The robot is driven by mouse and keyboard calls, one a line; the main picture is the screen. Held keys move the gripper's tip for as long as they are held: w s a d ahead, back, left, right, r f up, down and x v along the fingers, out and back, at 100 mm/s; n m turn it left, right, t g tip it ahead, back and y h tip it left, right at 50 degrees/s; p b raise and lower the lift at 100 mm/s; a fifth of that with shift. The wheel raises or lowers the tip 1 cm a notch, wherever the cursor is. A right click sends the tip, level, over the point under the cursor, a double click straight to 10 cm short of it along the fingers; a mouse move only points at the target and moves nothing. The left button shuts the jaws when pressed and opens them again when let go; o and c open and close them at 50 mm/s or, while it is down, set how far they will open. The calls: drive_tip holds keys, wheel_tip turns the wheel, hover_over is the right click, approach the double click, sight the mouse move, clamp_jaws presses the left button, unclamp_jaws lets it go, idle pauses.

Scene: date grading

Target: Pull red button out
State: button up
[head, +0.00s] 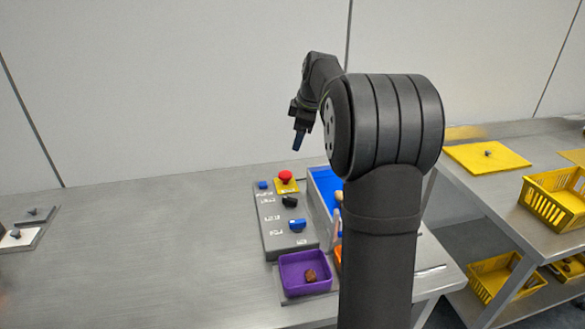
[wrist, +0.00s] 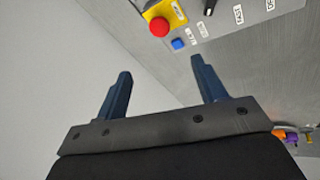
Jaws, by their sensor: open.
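The red button (head: 285,176) is a mushroom-shaped knob on a yellow plate (head: 287,187) at the far end of a grey control panel (head: 272,241). In the wrist view the red button (wrist: 159,27) shows at the top, beyond the fingertips and between them from side to side. My gripper (head: 299,140) hangs above and slightly right of the button in the head view, with clear air between them. Its two blue fingers are spread and empty in the wrist view (wrist: 160,66). Nothing hides the button.
A small blue button (head: 263,185) sits just left of the red one. Black (head: 290,201) and blue (head: 297,225) knobs are nearer on the panel. A blue-lined tray (head: 325,186) stands right of it. A purple bin (head: 305,273) holds a brown piece. The table's left side is mostly clear.

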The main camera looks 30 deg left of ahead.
sight(285, 174)
drive_tip(key=s+a+m+t+h, duration=0.1)
drive_tip(key=s+a+m+t, duration=0.15)
drive_tip(key=m, duration=1.35)
drive_tip(key=x, duration=0.6)
drive_tip(key=s+x, duration=0.1)
drive_tip(key=x, duration=1)
drive_tip(key=shift+s+f, duration=0.1)
drive_tip(key=shift+f, duration=0.55)
